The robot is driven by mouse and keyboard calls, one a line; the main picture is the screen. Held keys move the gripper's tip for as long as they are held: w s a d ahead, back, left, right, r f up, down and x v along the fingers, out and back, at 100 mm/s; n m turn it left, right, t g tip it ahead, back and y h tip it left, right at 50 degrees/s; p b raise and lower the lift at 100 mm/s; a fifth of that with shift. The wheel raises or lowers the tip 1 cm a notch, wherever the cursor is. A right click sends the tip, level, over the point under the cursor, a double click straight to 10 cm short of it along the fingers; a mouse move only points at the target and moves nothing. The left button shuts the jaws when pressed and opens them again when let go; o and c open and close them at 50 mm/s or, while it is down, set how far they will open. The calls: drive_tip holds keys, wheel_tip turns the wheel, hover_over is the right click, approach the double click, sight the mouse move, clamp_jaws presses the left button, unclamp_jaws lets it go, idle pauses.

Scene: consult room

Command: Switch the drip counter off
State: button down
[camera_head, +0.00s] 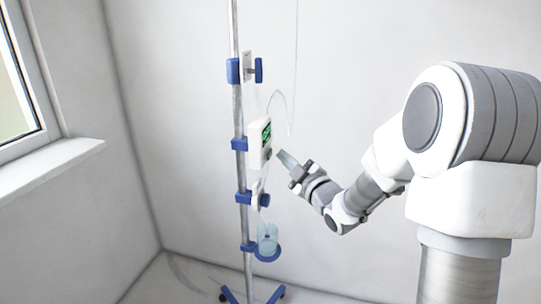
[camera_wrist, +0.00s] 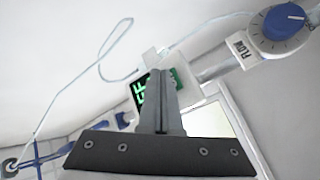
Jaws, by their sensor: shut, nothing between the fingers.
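The drip counter (camera_head: 259,144) is a white box with a lit green display, fixed to the metal drip stand. In the wrist view its display (camera_wrist: 141,95) is lit green and partly hidden behind my fingers. My gripper (camera_head: 282,154) is shut and empty, just right of the counter, its tip pointing at it. A small gap shows between them in the head view. In the wrist view the closed fingers (camera_wrist: 162,78) overlap the counter's front; I cannot tell whether they touch it. No switch can be made out.
The drip stand (camera_head: 240,185) carries blue clamps and a blue ring holder (camera_head: 267,255). A clear tube loops near the counter. A blue dial marked FLOW (camera_wrist: 283,21) is at the upper right of the wrist view. A window sill (camera_head: 48,163) is at left.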

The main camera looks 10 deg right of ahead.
drive_tip(key=d, duration=0.1)
drive_tip(key=s+d, duration=0.1)
drive_tip(key=d, duration=0.1)
drive_tip(key=s+d, duration=0.1)
drive_tip(key=shift+d+b, duration=0.3)
drive_tip(key=shift+b, duration=0.05)
idle(0.5)
drive_tip(key=s+d+r+m+g+h, duration=0.25)
drive_tip(key=s+m+g+h, duration=0.25)
drive_tip(key=s+m+h, duration=0.55)
drive_tip(key=s+a+f+m+g+y, duration=0.2)
drive_tip(key=s+g, duration=0.1)
drive_tip(key=s, duration=0.8)
drive_tip(key=s+a+f+m+g+y, duration=0.2)
drive_tip(key=s+g, duration=0.2)
drive_tip(key=s, duration=0.8)
wheel_tip(320, 180, up, 21)
drive_tip(key=p, duration=2.1)
drive_tip(key=shift+w, duration=0.15)
